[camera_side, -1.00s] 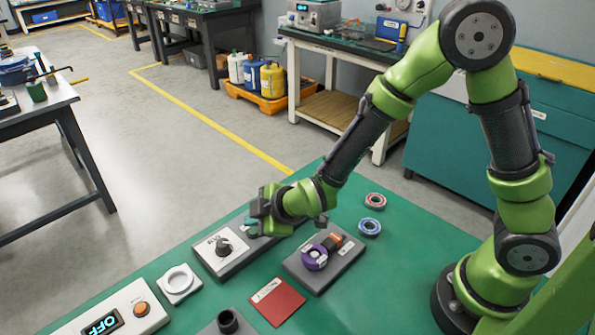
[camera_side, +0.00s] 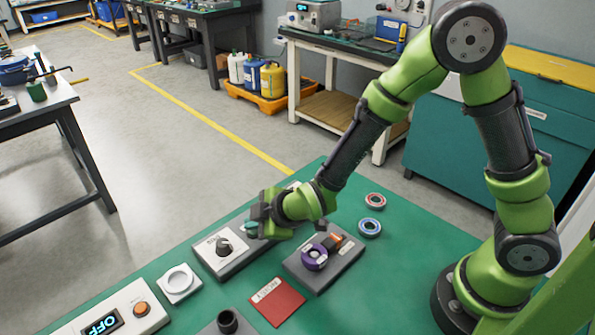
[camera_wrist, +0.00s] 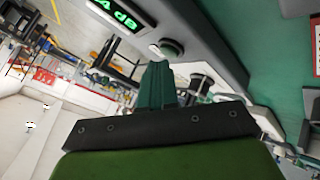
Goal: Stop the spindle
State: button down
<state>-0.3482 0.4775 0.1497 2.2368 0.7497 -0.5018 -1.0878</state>
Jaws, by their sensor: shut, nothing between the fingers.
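A grey box (camera_side: 208,264) with a white top and a dark knob (camera_side: 223,246) stands on the green table, left of my gripper. My gripper (camera_side: 251,229) is shut and empty beside this box's right end; I cannot tell whether it touches anything. A grey block (camera_side: 325,275) carries a purple ring-shaped part (camera_side: 314,258) and an orange part (camera_side: 334,241). Which part is the spindle, and whether it turns, I cannot tell.
A control box (camera_side: 118,315) with an orange button (camera_side: 141,309) and a display reading OFF (camera_side: 103,323) is at front left. A white dish (camera_side: 179,281), a dark cylinder (camera_side: 228,321), a red mat (camera_side: 277,301), a blue ring (camera_side: 369,227) and a red ring (camera_side: 375,200) lie nearby.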

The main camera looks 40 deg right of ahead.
aim_at(256, 233)
jog(key=shift+f, duration=0.35)
dwell(0.5)
jog(key=shift+r, duration=0.8)
jog(key=shift+r, duration=2.5)
